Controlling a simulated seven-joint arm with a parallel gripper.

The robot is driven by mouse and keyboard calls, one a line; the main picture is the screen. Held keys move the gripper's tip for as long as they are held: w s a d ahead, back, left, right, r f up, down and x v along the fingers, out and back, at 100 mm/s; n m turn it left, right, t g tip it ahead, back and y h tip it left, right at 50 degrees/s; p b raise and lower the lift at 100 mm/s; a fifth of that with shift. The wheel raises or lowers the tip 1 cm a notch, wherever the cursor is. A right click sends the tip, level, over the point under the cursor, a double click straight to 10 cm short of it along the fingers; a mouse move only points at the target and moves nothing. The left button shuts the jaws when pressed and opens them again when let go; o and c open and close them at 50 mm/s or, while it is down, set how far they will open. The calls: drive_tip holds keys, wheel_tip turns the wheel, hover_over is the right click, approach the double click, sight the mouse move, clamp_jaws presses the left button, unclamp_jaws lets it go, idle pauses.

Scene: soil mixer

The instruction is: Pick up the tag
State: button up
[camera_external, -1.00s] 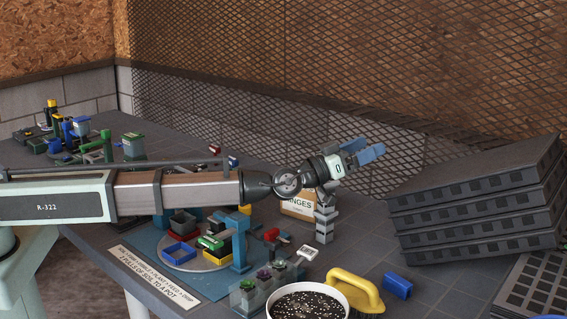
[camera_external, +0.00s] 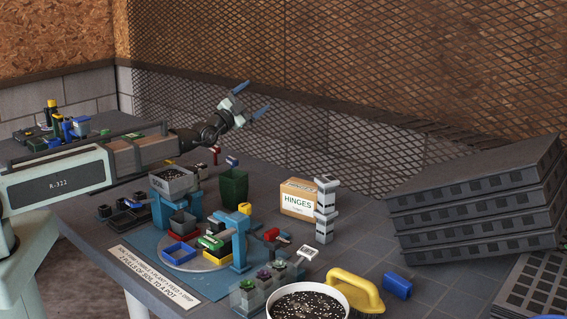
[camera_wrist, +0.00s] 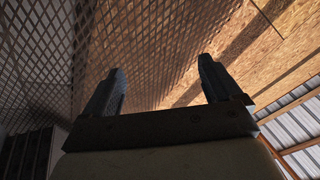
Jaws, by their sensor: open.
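A small white tag (camera_external: 307,252) with dark marks stands at the front of the table, just right of a clear tray of small plants (camera_external: 262,284). Its lower part is hard to make out. My gripper (camera_external: 252,99) is open and empty, raised high above the back of the table, up and left of the tag in the outside view. In the wrist view my two dark fingers (camera_wrist: 160,70) are apart with nothing between them. That view faces the mesh and the wooden wall; the tag is not in it.
A HINGES box (camera_external: 297,200) and a grey-white stack (camera_external: 325,210) stand behind the tag. A white bowl of speckled soil (camera_external: 308,291), a yellow-handled brush (camera_external: 355,290) and a blue block (camera_external: 397,285) lie in front. The soil hopper (camera_external: 174,181) and dark green pot (camera_external: 233,187) stand left. Stacked black trays (camera_external: 475,215) fill the right.

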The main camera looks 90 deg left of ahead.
drive_tip(key=s+a+f+m+g, duration=0.1)
drive_tip(key=s+a+f+m, duration=0.45)
drive_tip(key=s, duration=0.45)
drive_tip(key=m+g, duration=0.3)
drive_tip(key=m, duration=1.3)
approach(167, 163)
drive_tip(key=w+a+r, duration=0.2)
drive_tip(key=a+r, duration=0.3)
drive_tip(key=a, duration=0.1)
drive_tip(key=f+m, duration=0.1)
drive_tip(key=f, duration=0.1)
drive_tip(key=s+f+m+h, duration=0.1)
drive_tip(key=f, duration=0.2)
drive_tip(key=shift+s+d+m, duration=0.15)
drive_tip(key=shift+d+m, duration=0.05)
drive_tip(key=shift+m, duration=0.15)
drive_tip(key=shift+a+f, duration=0.1)
drive_tip(key=shift+f, duration=0.1)
drive_tip(key=shift+x, duration=3.8)
drive_tip(key=shift+f, duration=0.2)
drive_tip(key=shift+c, duration=0.3)
drive_tip(key=c, duration=1)
